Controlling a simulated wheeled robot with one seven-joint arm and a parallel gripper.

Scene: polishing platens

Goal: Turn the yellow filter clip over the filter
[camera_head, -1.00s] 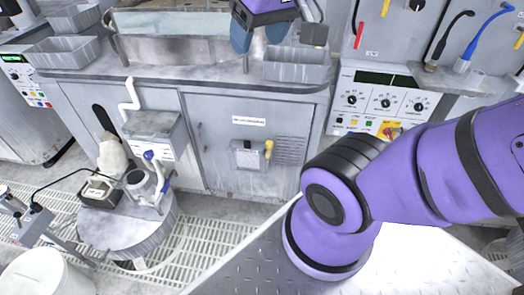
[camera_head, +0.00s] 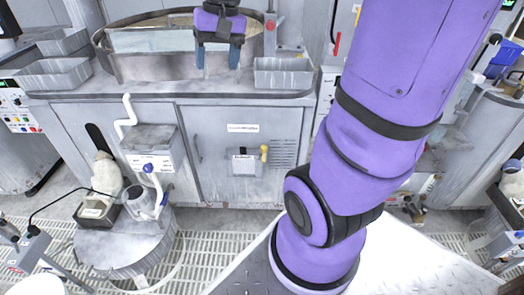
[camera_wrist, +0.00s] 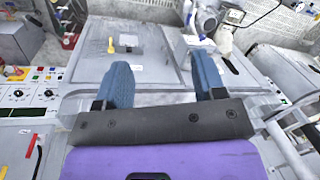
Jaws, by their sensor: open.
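The yellow filter clip (camera_head: 264,153) sits at the right side of a small grey filter box (camera_head: 244,165) on the front of the grey cabinet. It stands upright there, beside the box's dark face. In the wrist view the yellow clip (camera_wrist: 111,46) shows upper left of the fingers, next to the filter (camera_wrist: 128,41). My gripper (camera_head: 218,58) has blue fingers, is open and empty, and hangs at the basin above the cabinet, above and left of the clip. In the wrist view my gripper (camera_wrist: 161,75) has a wide gap between its fingers. It is apart from the clip.
The grey cabinet (camera_head: 225,185) carries a round basin (camera_head: 130,68) and a grey tray (camera_head: 283,75) on top. A white crank handle (camera_head: 128,115) sticks out at left. A round stand (camera_head: 130,250) with a jug is at lower left. The space before the cabinet door is clear.

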